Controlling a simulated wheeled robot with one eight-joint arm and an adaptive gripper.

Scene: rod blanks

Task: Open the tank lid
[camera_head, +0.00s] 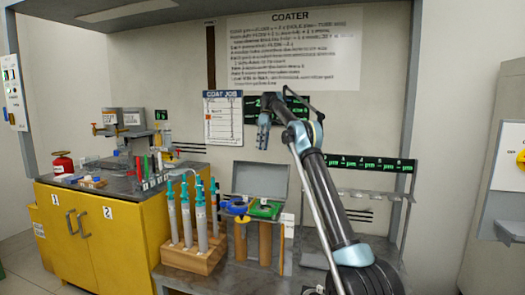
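My gripper (263,146) hangs with its fingers pointing down, high in front of the back wall, below the COATER sign. It is small here, and I cannot tell whether its fingers are apart; no object shows in it. Below it, a grey flat panel (262,178) stands upright at the back of the bench. It may be a raised tank lid, but I cannot be sure. In front of it are a blue ring-shaped piece (236,208) and a green piece (265,209) above brown cylinders (265,243). My gripper is well clear of all these.
A wooden block (193,259) holds several upright teal-topped syringes left of the cylinders. A yellow cabinet (95,240) with tools on top stands further left. A rack with a green-lettered display (370,163) is behind my arm at right.

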